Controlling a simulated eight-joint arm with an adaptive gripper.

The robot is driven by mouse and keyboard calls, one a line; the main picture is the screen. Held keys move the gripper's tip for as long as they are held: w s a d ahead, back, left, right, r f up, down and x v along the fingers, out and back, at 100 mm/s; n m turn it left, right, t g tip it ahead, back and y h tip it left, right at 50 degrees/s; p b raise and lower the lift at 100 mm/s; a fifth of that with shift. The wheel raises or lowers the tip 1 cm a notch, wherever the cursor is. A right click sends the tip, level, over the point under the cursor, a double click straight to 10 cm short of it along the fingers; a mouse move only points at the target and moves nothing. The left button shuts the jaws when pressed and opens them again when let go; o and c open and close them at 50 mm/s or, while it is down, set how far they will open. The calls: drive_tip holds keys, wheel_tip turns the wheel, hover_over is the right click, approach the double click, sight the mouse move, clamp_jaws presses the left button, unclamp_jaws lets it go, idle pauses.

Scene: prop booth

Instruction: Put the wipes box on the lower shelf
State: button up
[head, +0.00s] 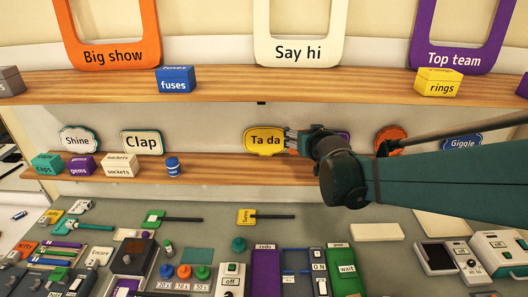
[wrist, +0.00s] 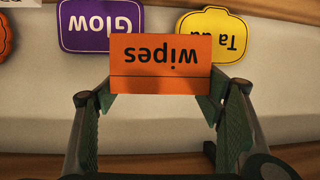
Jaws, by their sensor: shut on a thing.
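The orange wipes box (wrist: 160,65) shows upside down in the wrist view, between the two fingers of my gripper (wrist: 165,100). My gripper is shut on it. In the wrist view the box partly covers the Ta da sign (wrist: 228,32) and sits beside the purple Glow sign (wrist: 100,25). I cannot tell whether the box touches the shelf.
The upper shelf (head: 330,85) is above. A crowded counter (head: 345,215) lies below.

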drive_tip(key=shift+f, duration=1.05)
drive_tip(key=shift+f, duration=0.1)
drive_tip(key=shift+f, duration=2.8)
drive_tip(key=shift+f, duration=2.1)
drive_tip(key=shift+f, duration=0.15)
drive_tip(key=o, duration=1.1)
drive_tip(key=shift+c, duration=0.2)
